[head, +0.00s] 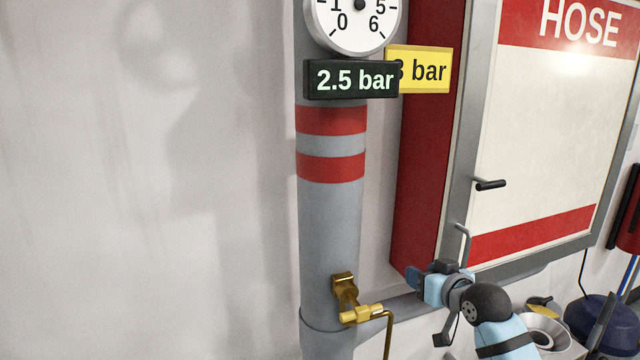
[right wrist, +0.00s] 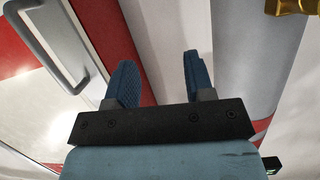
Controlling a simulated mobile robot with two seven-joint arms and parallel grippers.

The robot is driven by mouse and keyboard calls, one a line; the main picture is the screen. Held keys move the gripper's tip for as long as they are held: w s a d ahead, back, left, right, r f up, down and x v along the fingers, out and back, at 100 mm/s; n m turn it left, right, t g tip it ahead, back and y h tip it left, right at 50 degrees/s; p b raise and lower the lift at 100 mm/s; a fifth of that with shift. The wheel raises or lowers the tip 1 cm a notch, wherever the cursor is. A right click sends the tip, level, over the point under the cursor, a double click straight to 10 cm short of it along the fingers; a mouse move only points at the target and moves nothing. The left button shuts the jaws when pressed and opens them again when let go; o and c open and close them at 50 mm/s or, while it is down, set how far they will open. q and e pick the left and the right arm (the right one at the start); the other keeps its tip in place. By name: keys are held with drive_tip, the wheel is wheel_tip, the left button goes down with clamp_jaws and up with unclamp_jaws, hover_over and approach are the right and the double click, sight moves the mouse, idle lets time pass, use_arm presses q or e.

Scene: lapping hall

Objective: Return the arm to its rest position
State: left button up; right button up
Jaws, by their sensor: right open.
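My right arm (head: 500,335) comes in at the lower right of the head view. Its right gripper (head: 417,278) is in front of the lower edge of the red hose cabinet (head: 424,140), to the right of the grey pipe (head: 331,225). In the right wrist view the gripper's two blue fingers (right wrist: 160,75) are apart, with nothing between them. The gripper appears clear of the brass valve (head: 355,313) on the pipe. My left gripper is not in the head view.
A gauge (head: 355,22) and a display (head: 350,79) reading 2.5 bar are on the pipe; a yellow sign (head: 432,72) is partly hidden behind. A grey handle (right wrist: 52,45) is close to the right gripper. A dark blue round object (head: 598,320) stands lower right. The left wall is bare.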

drive_tip(key=s+a+f+g+h+p, duration=0.1)
drive_tip(key=s+f+g, duration=0.1)
drive_tip(key=s+f, duration=2)
wheel_tip(320, 180, down, 5)
drive_tip(key=shift+s+r, duration=0.15)
drive_tip(key=shift+s, duration=0.25)
drive_tip(key=shift+g+h, duration=0.3)
drive_tip(key=shift+g, duration=0.2)
drive_tip(key=s+f, duration=0.2)
drive_tip(key=s, duration=0.2)
drive_tip(key=s+f, duration=0.2)
drive_tip(key=s, duration=0.3)
drive_tip(key=s+f, duration=0.1)
drive_tip(key=s, duration=0.4)
drive_tip(key=shift+a+f+p, duration=0.3)
drive_tip(key=shift+a+f, duration=0.1)
drive_tip(key=shift+c, duration=1.4)
drive_tip(key=shift+w, duration=0.1)
drive_tip(key=shift+w, duration=0.15)
